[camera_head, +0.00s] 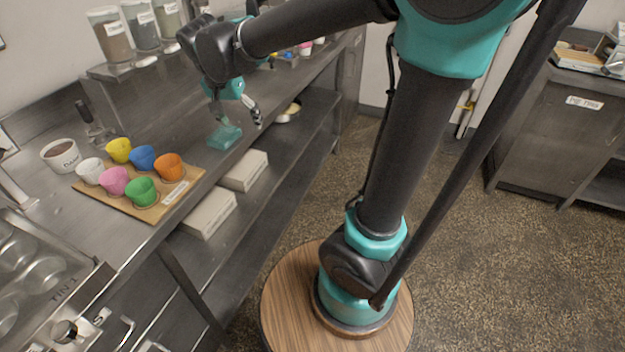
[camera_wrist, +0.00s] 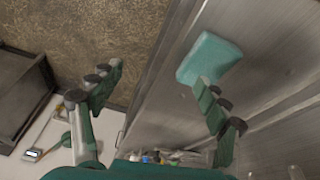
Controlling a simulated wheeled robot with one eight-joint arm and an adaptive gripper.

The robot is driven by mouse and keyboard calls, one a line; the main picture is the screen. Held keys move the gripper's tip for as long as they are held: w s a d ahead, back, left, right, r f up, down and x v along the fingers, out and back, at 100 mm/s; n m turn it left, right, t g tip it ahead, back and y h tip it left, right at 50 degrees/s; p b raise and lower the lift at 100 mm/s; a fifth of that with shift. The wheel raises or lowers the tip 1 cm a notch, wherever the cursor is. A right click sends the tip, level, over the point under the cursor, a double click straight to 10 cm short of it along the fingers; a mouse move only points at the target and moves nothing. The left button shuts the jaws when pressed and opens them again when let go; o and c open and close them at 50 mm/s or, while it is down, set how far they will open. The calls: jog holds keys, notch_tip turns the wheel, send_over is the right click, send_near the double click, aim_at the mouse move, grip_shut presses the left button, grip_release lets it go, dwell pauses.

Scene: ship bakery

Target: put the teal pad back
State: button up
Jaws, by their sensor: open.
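The teal pad (camera_head: 225,137) lies on the steel counter (camera_head: 183,128) close to its front edge. In the wrist view the teal pad (camera_wrist: 209,58) shows as a soft-edged block just beyond the right finger. My gripper (camera_head: 232,108) is above the counter, just over and beside the pad. In the wrist view my gripper (camera_wrist: 158,80) has its fingers wide apart with nothing between them. The right fingertip overlaps the pad's lower edge in the picture; I cannot tell whether it touches.
A wooden board (camera_head: 150,213) with several coloured cups stands on the counter, beside a white labelled tub (camera_head: 61,156). Labelled canisters (camera_head: 110,36) stand on the raised back shelf. White boxes (camera_head: 209,213) sit on the shelf below. A muffin tin (camera_head: 30,265) is at the lower left.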

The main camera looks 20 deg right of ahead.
jog(key=s+d+f+n+t+y, duration=0.1)
jog(key=s+d+f+n, duration=0.4)
jog(key=s+d+f, duration=0.9)
jog(key=d+f+y, duration=0.1)
jog(key=d+f, duration=0.1)
jog(key=d, duration=0.2)
jog(key=shift+s+n, duration=0.2)
jog(key=shift+n, duration=0.1)
jog(key=shift+d+f, duration=0.1)
